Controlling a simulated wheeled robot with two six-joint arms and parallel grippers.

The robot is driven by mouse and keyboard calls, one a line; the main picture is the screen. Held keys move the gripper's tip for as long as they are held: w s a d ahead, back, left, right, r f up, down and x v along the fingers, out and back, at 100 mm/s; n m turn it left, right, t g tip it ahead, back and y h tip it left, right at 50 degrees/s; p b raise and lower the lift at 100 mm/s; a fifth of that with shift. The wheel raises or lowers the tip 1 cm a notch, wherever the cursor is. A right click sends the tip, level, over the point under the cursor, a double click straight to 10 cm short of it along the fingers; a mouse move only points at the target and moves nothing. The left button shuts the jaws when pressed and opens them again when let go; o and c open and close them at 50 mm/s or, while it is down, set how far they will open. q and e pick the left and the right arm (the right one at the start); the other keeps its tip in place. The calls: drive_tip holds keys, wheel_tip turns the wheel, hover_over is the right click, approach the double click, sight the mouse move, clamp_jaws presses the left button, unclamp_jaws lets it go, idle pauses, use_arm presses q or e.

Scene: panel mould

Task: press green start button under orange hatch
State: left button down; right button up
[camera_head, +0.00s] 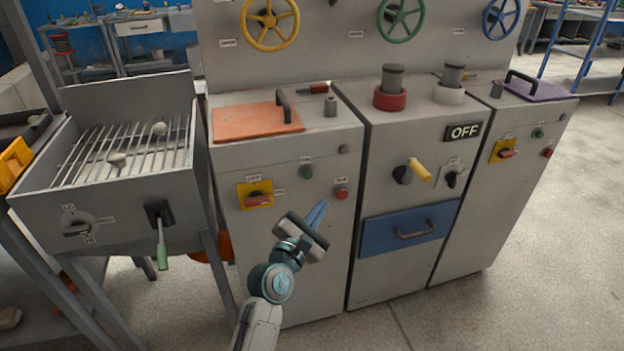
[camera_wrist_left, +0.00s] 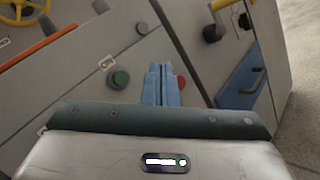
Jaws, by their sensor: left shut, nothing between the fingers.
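The orange hatch (camera_head: 250,122) lies flat on top of the left cabinet, with a dark handle. The green start button (camera_head: 306,172) is on that cabinet's front face below the hatch. It also shows in the left wrist view (camera_wrist_left: 119,79), left of the fingertips. A red button (camera_head: 341,193) sits to its right and lower; in the wrist view the fingers partly cover it (camera_wrist_left: 182,82). My left gripper (camera_head: 321,208) is shut and empty, in front of the panel, below and right of the green button. It appears apart from the button. My right gripper is not in view.
A yellow plate with a red switch (camera_head: 257,195) is left of the green button. A grey knob (camera_head: 343,149) is above right. The middle cabinet has a yellow-handled lever (camera_head: 418,171) and blue drawer (camera_head: 408,230). A grill box (camera_head: 115,160) stands at left.

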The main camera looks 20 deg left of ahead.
sight(307, 174)
use_arm(q)
drive_tip(key=w+a+b, duration=0.1)
drive_tip(key=w+a, duration=0.4)
drive_tip(key=w, duration=0.2)
drive_tip(key=shift+w, duration=0.2)
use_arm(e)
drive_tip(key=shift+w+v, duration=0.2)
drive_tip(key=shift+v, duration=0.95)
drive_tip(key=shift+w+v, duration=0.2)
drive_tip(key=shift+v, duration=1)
use_arm(q)
drive_tip(key=shift+f, duration=0.1)
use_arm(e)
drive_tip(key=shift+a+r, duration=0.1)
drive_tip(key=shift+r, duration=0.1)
use_arm(q)
drive_tip(key=shift+w+a, duration=0.25)
drive_tip(key=shift+w, duration=0.1)
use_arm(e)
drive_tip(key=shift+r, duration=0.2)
